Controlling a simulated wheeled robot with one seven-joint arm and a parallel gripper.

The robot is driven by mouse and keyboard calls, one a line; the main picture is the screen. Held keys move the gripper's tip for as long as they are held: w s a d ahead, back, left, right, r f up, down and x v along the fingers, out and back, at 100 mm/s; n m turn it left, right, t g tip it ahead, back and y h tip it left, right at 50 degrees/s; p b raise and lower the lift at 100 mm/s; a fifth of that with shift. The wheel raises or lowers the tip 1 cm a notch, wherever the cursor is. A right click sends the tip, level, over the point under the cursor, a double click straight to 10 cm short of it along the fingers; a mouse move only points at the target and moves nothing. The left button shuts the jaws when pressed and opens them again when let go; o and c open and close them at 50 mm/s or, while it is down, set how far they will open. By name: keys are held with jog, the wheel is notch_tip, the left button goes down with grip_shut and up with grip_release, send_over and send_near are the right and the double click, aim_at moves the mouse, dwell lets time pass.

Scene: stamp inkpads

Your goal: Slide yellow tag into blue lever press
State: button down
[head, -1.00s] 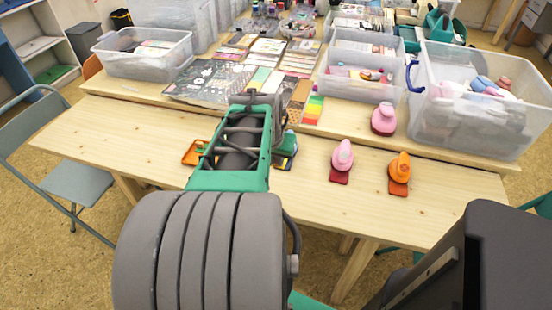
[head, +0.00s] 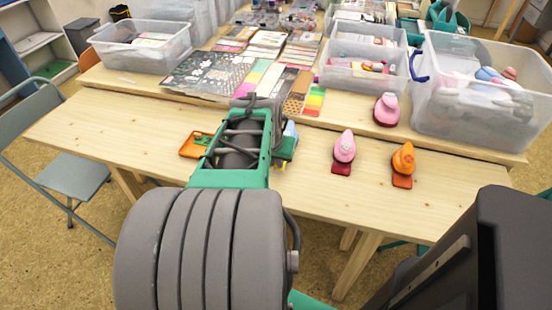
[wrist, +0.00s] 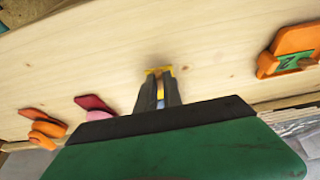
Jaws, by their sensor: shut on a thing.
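My gripper (wrist: 159,88) points down at the table, its dark fingers close together and shut on the yellow tag (wrist: 160,70), which shows at the fingertips in the wrist view. A small yellow piece also shows below my gripper in the head view (head: 282,166). A blue patch, apparently the blue lever press (head: 291,130), shows just right of my arm in the head view, mostly hidden. A small blue bit shows between the fingers in the wrist view. I cannot tell whether the tag is inside the press.
A pink press (head: 344,146) on a red base and an orange press (head: 403,158) stand to the right. An orange tray (head: 193,145) with a green piece lies to the left. Another pink press (head: 386,109) and clear bins (head: 470,120) are behind. The table's front is clear.

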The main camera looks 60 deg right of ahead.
jog(key=shift+f+b, duration=0.35)
jog(key=shift+f, duration=0.3)
jog(key=shift+w+d, duration=0.2)
jog(key=shift+d, duration=0.8)
jog(key=shift+w+d, duration=0.15)
jog(key=shift+d, duration=0.8)
jog(key=shift+r, duration=0.1)
jog(key=c, duration=1.4)
grip_release()
jog(key=shift+r+p, duration=2.55)
jog(key=shift+r, duration=0.95)
